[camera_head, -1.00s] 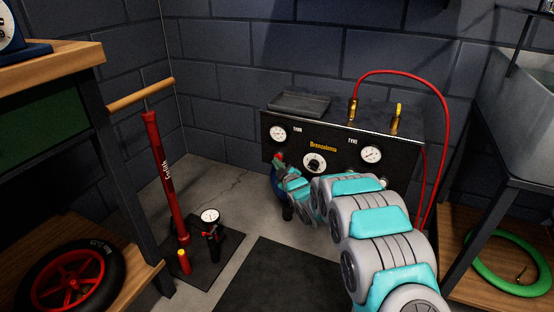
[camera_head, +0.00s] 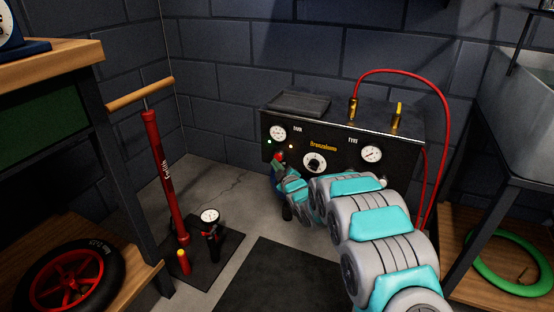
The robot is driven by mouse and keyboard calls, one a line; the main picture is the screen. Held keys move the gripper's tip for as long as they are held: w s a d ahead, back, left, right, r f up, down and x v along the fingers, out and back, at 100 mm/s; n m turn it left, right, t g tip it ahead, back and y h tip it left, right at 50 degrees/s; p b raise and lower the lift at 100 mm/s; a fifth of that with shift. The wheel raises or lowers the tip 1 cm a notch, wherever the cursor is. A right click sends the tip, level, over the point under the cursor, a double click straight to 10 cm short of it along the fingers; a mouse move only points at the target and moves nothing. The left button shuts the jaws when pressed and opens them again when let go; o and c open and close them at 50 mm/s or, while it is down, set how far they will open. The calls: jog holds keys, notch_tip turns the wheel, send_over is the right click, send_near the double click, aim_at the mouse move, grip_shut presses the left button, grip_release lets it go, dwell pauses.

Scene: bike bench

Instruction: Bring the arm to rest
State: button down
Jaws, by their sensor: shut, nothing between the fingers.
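My arm, grey with turquoise covers, reaches in from the lower right toward the black compressor panel (camera_head: 330,139). My gripper (camera_head: 279,163) is small at the far end of the arm, in front of the panel's lower left part. It is shut with nothing in it. A small red part shows at its tip, and I cannot tell whether the tip touches the panel. The panel has a left gauge (camera_head: 278,133), a middle dial (camera_head: 315,163) and a right gauge (camera_head: 371,154).
A red hose (camera_head: 441,100) loops over the panel's right side. A red floor pump (camera_head: 166,180) stands on a dark mat (camera_head: 215,266) at left. A wooden bench (camera_head: 60,62) is at far left, a sink (camera_head: 520,110) at right.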

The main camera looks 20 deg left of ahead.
jog(key=s+b, duration=0.2)
jog(key=s, duration=0.4)
jog(key=shift+a, duration=0.25)
dwell(1.2)
